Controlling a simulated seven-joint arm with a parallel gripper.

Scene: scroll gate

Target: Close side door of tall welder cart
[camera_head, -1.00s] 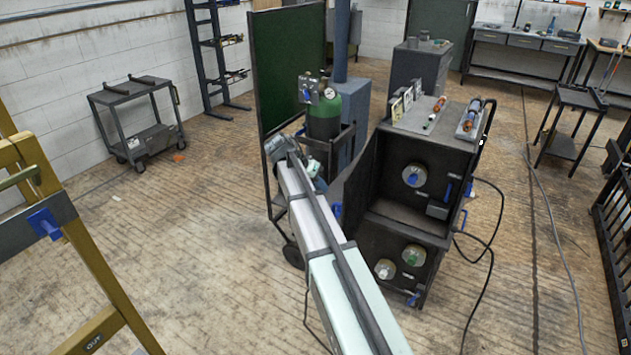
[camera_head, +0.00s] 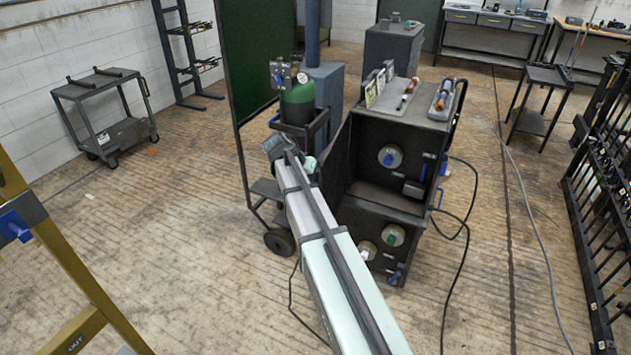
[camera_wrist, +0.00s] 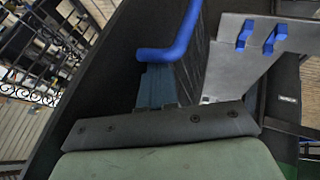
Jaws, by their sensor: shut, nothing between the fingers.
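My arm covers the door's lower outer part. In the wrist view a bent blue handle (camera_wrist: 178,45) runs along a dark panel. My gripper (camera_wrist: 157,85) is shut and empty, close to that handle; I cannot tell whether they touch. In the head view the end of my arm lies just left of the door.
A green gas cylinder (camera_head: 297,103) stands behind my arm, near a dark green screen (camera_head: 245,60). A yellow ladder (camera_head: 70,270) is at left and a black rack (camera_head: 600,190) at right. A cable lies right of the cart. Front right floor is mostly clear.

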